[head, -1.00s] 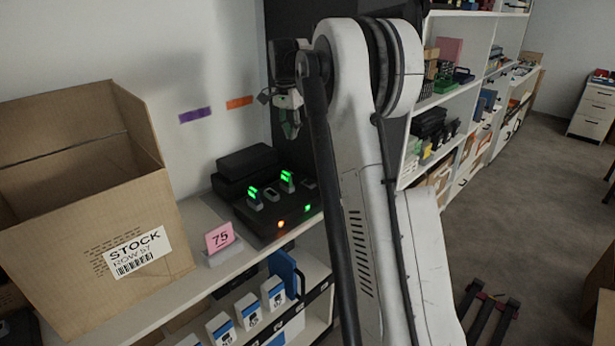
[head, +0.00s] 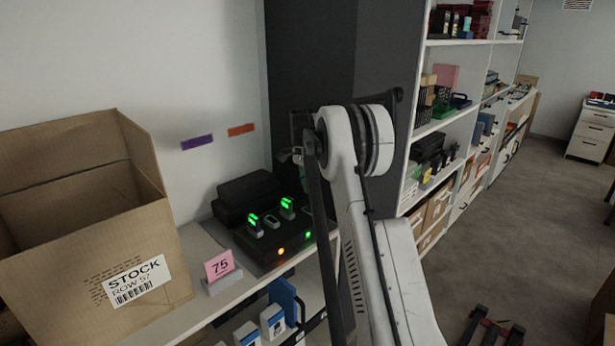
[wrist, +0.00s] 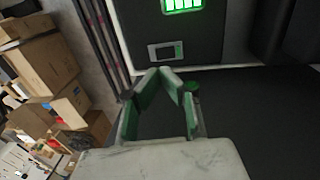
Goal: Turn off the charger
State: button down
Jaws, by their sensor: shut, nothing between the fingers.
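The black charger (head: 262,254) sits on the shelf top in the head view. It holds small packs with lit green displays. On its front are an orange light (head: 281,251) and a green light (head: 308,237). My gripper (head: 297,158) is above the charger's back right, partly hidden by my arm. In the wrist view my gripper (wrist: 160,73) is shut and empty, with green-lined fingers. Beyond its tips show the charger's dark surface (wrist: 215,40), a small grey rectangular part (wrist: 165,51) and a bright green display (wrist: 183,5). I cannot see contact.
An open STOCK carton (head: 90,250) and a pink "75" card (head: 219,265) stand left of the charger. A black case (head: 247,188) is behind it. A dark panel (head: 310,60) rises close behind my gripper. Stocked white shelves (head: 408,190) run along the right.

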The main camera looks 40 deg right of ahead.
aim_at(310, 210)
jog(key=f, duration=0.4)
jog(key=s+f+p, duration=0.1)
jog(key=f, duration=0.2)
